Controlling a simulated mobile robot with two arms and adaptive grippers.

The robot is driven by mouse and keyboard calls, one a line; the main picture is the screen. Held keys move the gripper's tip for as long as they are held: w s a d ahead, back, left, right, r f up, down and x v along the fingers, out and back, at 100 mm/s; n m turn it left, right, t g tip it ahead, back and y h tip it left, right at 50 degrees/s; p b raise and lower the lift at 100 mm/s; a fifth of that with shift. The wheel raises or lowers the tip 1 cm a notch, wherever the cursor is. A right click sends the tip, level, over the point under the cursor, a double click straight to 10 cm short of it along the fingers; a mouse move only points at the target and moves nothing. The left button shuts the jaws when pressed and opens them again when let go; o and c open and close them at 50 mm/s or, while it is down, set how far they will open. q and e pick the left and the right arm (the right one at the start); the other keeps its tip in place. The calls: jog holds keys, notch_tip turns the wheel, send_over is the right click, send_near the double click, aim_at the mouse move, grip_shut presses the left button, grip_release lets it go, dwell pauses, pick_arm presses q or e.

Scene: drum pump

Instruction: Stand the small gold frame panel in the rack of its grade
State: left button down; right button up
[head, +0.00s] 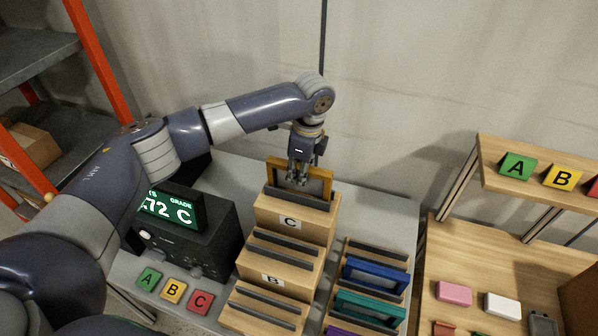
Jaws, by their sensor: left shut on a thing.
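The small gold frame panel (319,184) stands upright at the top step of the wooden stepped rack, marked C (290,222). My left gripper (299,180) is shut on the panel from above. The panel's lower edge is at the dark rails of the C step; whether it is fully seated there I cannot tell. The step marked B (271,280) and the lowest step (258,311) below it are empty. The tester display (169,208) reads a partly hidden number ending in 72 and grade C. My right gripper is not in view.
A slotted rack beside the steps holds a blue panel (376,273), a teal panel (369,306) and a purple panel (341,331). Green A, yellow B and red C blocks (199,302) lie in front of the tester. A wooden shelf (494,148) stands right.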

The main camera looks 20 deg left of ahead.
pick_arm(q)
jog(key=c, duration=1.5)
grip_release()
jog(key=shift+f, duration=0.1)
jog(key=shift+r, duration=0.3)
jog(key=r+b, duration=0.1)
jog(key=r, duration=0.2)
jog(key=d+r+b, duration=0.1)
jog(key=r+b, duration=0.1)
jog(key=r, duration=0.2)
jog(key=r+b, duration=0.1)
jog(key=r, duration=0.2)
jog(key=shift+d+r, duration=0.25)
jog(key=shift+r, duration=0.05)
jog(key=shift+r+b, duration=0.35)
jog(key=shift+r, duration=0.15)
